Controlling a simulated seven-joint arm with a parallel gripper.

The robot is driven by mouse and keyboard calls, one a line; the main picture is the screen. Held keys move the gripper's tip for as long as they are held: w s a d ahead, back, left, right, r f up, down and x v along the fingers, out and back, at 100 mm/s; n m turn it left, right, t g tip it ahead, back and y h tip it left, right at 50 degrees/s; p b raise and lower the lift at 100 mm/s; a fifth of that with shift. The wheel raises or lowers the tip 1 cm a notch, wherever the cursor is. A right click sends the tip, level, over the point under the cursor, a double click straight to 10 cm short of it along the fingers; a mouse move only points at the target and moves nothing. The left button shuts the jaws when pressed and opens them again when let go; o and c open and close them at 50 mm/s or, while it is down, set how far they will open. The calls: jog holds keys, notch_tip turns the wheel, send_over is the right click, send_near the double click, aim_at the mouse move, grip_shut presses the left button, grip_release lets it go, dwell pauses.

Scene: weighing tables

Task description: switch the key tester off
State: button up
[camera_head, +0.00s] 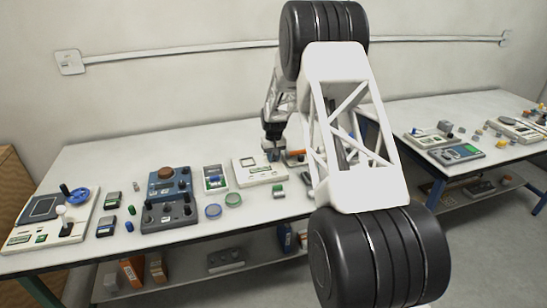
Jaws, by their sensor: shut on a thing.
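A white box-shaped device (248,178) with small windows on its face lies on the left table. It may be the key tester, but its markings are too small to read. My gripper (272,152) is at the device's back right part, pointing down. It is shut on a small grey part there, which the fingers mostly hide. I cannot tell from this view whether that part is a key, a knob or a switch, or how it is turned.
My arm hides the middle; another table (480,112) holds more devices.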

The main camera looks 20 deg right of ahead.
jog(key=shift+w+g, duration=0.1)
jog(key=shift+g, duration=0.2)
jog(key=shift+w+r+g, duration=0.15)
jog(key=shift+w+g, duration=0.05)
jog(key=shift+g, duration=1)
jog(key=o, duration=0.9)
jog(key=shift+r, duration=0.1)
jog(key=shift+v, duration=3.85)
